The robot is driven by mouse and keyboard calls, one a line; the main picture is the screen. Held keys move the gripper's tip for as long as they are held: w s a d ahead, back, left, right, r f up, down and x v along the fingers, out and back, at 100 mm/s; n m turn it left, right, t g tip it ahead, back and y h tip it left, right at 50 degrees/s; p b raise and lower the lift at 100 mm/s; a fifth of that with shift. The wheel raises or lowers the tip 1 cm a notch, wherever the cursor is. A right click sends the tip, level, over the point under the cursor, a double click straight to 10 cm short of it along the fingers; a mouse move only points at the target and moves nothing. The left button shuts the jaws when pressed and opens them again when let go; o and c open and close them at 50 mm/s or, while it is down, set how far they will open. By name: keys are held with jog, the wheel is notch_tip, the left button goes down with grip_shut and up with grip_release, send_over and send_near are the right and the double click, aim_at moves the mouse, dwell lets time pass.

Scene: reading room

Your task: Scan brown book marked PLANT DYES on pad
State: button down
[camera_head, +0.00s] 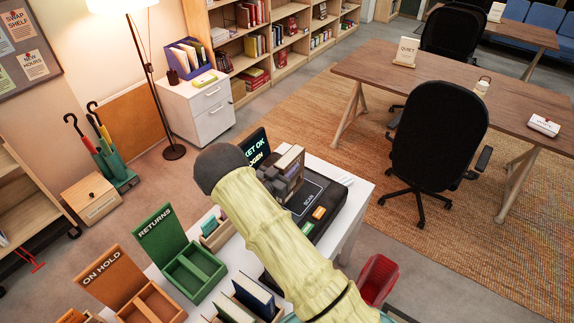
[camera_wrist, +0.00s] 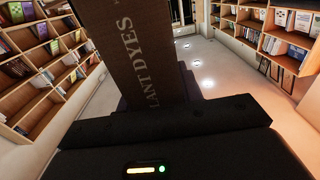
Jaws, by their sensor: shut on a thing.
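The brown book (camera_wrist: 135,50) stands out of my gripper (camera_wrist: 160,115) in the wrist view, its spine lettering partly hidden and reading "LANT DYES". In the head view my gripper (camera_head: 283,178) is shut on the book (camera_head: 291,157), which shows as a small tan and brown block. Both are over or beside the dark scan pad (camera_head: 318,192), marked "SCAN". I cannot tell whether the book touches the pad. A screen (camera_head: 254,143) behind the gripper shows green text, partly hidden, ending "KET OK" and "OGEN". My arm hides part of the desk.
A green RETURNS tray (camera_head: 193,270) and a brown ON HOLD tray (camera_head: 150,300) stand on the white desk at left. Upright books (camera_head: 253,295) stand in a holder near the front. A red basket (camera_head: 378,279) is beside the desk. An orange button (camera_head: 319,212) is on the pad unit.

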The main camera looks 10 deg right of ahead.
aim_at(287, 159)
jog(key=shift+f+b, duration=0.6)
jog(key=shift+f, duration=0.9)
jog(key=shift+r, duration=0.1)
jog(key=shift+r+p, duration=1.7)
jog(key=shift+r, duration=1.8)
jog(key=shift+f, duration=0.1)
